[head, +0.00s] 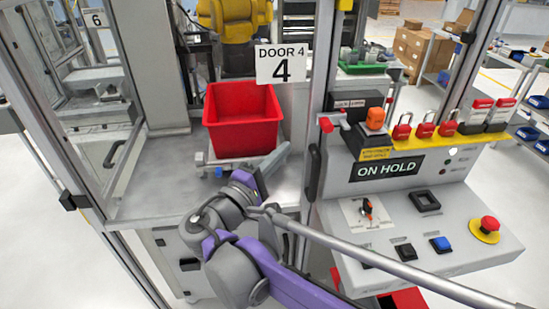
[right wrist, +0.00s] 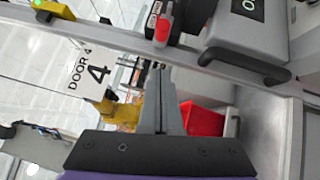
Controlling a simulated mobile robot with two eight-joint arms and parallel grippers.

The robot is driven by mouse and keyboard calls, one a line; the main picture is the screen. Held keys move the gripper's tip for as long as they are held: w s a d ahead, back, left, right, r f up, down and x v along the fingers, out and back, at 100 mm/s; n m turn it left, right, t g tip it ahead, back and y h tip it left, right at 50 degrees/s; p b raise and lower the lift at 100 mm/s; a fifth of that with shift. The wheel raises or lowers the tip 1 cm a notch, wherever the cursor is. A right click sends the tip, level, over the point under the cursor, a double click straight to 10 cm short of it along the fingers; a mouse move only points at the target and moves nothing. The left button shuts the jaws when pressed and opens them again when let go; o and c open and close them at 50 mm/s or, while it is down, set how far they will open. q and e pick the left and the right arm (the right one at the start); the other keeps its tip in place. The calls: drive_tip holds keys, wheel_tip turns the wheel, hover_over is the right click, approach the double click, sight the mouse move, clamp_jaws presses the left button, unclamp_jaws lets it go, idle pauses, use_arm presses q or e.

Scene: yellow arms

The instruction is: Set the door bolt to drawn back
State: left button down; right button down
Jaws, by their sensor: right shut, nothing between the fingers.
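The door bolt shows as a red-tipped handle (head: 326,125) on the door post, beside a dark lock box with an orange cap (head: 375,118). In the right wrist view the red handle (right wrist: 162,28) is beyond the fingertips, near the top. I cannot tell how far the bolt is thrown. My right gripper (head: 284,150) is shut and empty, left of and below the bolt, apart from it. Its closed fingers (right wrist: 161,75) also show in the right wrist view. My left gripper is not in view.
A red bin (head: 242,118) stands on the cell's table behind my gripper. A black door handle (head: 313,172) is on the post. A control panel (head: 430,215) with an ON HOLD sign (head: 390,168) stands at right. A grey bar (head: 390,259) crosses the lower right.

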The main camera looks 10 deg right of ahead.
sight(340, 123)
drive_tip(key=w+d, duration=0.1)
drive_tip(key=d, duration=0.1)
drive_tip(key=w+d+r, duration=0.1)
drive_tip(key=d, duration=0.1)
drive_tip(key=w+d+p, duration=0.1)
drive_tip(key=d, duration=0.1)
drive_tip(key=shift+w+r, duration=0.2)
drive_tip(key=shift+w, duration=0.15)
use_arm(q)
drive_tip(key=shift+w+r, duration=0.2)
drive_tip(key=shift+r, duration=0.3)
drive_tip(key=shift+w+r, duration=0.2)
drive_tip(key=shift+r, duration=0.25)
use_arm(e)
drive_tip(key=shift+d, duration=0.55)
drive_tip(key=d+p, duration=0.1)
drive_tip(key=d, duration=0.3)
drive_tip(key=shift+d, duration=0.25)
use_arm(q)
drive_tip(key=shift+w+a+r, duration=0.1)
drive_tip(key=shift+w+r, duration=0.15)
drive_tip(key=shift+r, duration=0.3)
use_arm(e)
drive_tip(key=shift+a, duration=0.1)
